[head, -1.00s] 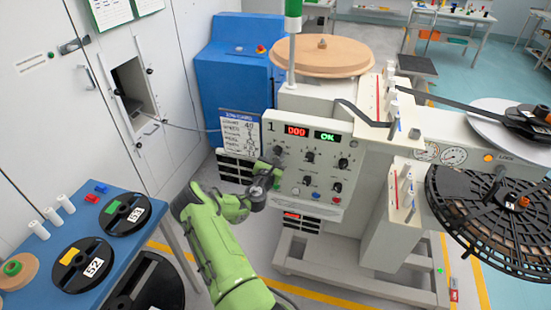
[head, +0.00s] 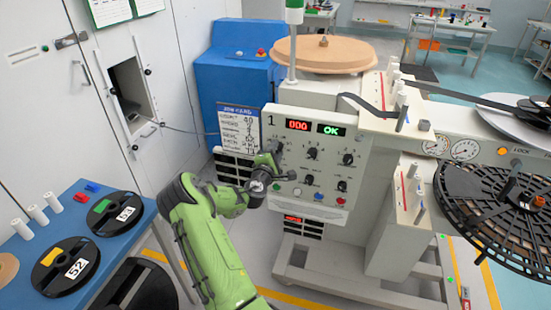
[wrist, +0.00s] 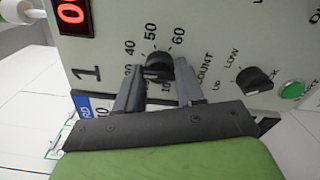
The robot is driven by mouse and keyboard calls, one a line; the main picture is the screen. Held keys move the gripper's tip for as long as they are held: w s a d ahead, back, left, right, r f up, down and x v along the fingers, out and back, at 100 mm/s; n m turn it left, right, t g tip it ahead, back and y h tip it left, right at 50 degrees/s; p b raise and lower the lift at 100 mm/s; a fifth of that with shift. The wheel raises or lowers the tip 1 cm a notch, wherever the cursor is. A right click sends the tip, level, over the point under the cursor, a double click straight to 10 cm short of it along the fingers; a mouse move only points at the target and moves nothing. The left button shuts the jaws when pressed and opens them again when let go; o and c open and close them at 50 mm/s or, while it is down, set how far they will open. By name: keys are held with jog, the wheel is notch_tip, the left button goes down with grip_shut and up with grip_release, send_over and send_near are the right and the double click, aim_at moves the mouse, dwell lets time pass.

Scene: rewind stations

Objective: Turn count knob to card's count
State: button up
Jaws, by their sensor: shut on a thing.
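The count knob (wrist: 158,65) is black and sits on the cream panel, with numbers up to 60 around it and the word COUNT beside it in the wrist view. My gripper (wrist: 155,75) has one finger on each side of the knob and is shut on it. The fingers hide part of the dial, and I cannot tell which number the knob points to. In the head view my gripper (head: 271,170) is at the panel's left side and covers the knob.
The panel's red display (head: 298,125) reads 000, beside a green OK display (head: 331,130). Other black knobs (head: 312,153) and coloured buttons sit close right of my gripper. A blue table (head: 142,217) with reels stands at the left.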

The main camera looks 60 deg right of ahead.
jog(key=m+b, duration=0.4)
jog(key=shift+f+m, duration=0.1)
jog(key=shift+m, duration=0.3)
dwell(0.4)
jog(key=o, duration=1)
jog(key=s+a+b, duration=0.2)
jog(key=a+b, duration=0.1)
jog(key=a, duration=1.2)
jog(key=shift+s+a, duration=0.25)
jog(key=shift+a, duration=0.05)
